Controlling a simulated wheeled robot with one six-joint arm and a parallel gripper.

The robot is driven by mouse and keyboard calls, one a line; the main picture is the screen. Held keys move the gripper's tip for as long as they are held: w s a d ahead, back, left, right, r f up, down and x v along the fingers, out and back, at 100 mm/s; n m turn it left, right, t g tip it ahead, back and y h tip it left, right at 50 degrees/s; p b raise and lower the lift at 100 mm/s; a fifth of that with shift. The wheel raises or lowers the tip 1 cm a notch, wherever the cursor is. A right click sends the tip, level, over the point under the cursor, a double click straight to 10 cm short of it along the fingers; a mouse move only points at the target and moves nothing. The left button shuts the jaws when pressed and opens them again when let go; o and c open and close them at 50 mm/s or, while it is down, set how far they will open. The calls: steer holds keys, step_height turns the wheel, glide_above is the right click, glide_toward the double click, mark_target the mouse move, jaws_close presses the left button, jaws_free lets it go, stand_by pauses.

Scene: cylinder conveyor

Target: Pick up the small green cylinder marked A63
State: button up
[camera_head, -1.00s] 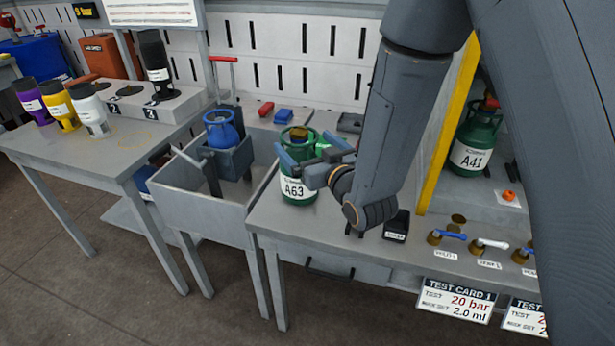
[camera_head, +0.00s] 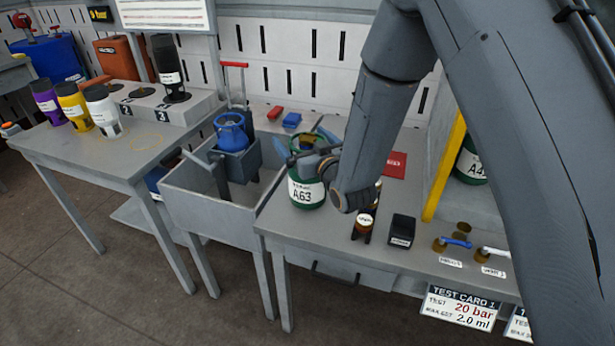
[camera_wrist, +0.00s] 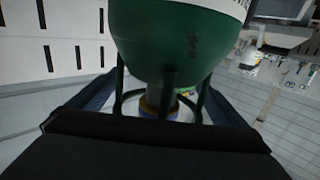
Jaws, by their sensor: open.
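The small green cylinder marked A63 (camera_head: 307,193) stands upright on the grey bench, beside the grey sink box. My gripper (camera_head: 305,147) is at the cylinder's top, with its blue-grey fingers apart on either side of the collar. In the wrist view the green cylinder (camera_wrist: 180,50) fills the upper middle, with its collar bars and brass valve toward me. The open gripper (camera_wrist: 160,95) has one dark finger on each side of the collar there. Whether the fingers touch the collar cannot be told. My arm hides part of the cylinder's right side.
Another green cylinder, A41 (camera_head: 471,165), stands at the right behind a yellow post, partly hidden by my arm. A blue cylinder (camera_head: 231,133) sits in the sink box (camera_head: 210,208) to the left. A small black block (camera_head: 401,231) and brass valves (camera_head: 440,244) are to the right.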

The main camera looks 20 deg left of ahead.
steer(key=c, duration=1.8)
steer(key=shift+w+r, duration=0.1)
steer(key=shift+r, duration=0.1)
steer(key=shift+c, duration=1.4)
